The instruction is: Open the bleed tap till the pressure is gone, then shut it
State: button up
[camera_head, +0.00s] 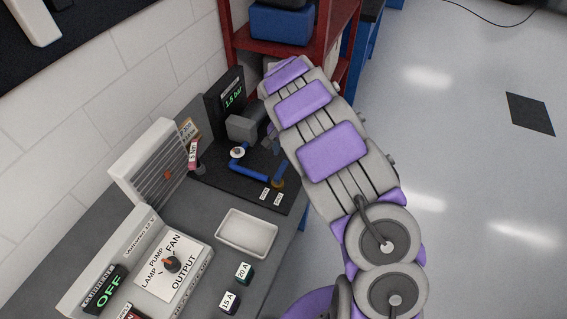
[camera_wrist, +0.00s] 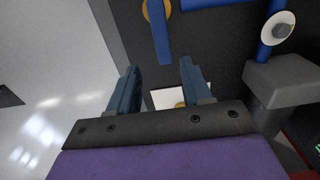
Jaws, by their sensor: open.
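The pump board (camera_head: 215,181) stands on the bench in the head view, with a dark display (camera_head: 232,96) reading 1.5 bar. A blue lever on a brass fitting (camera_head: 278,183), perhaps a tap, is near its front right edge. A blue lever (camera_wrist: 162,42) on a brass ring also shows at the top of the wrist view. My gripper (camera_wrist: 160,88) is open and empty over the board, apart from this lever. Between its fingers, farther off, is a white plate (camera_wrist: 162,99) with a brass part, partly hidden. Which part is the bleed tap I cannot tell for certain.
A grey pump body (camera_head: 245,126) and blue pipe (camera_head: 247,170) with a white round disc (camera_head: 237,152) sit on the board. A white tray (camera_head: 247,233) and two fuse blocks (camera_head: 243,272) are nearer. A red shelf (camera_head: 275,47) stands behind. The floor at right is clear.

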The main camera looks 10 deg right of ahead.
aim_at(283, 166)
jog(key=f, duration=0.5)
jog(key=shift+a+f, duration=0.2)
jog(key=shift+a, duration=0.2)
jog(key=shift+a+f, duration=0.35)
jog(key=shift+f, duration=0.15)
jog(key=shift+d, duration=0.7)
jog(key=shift+c, duration=1.2)
jog(key=shift+a, duration=0.35)
jog(key=c, duration=0.5)
grip_shut()
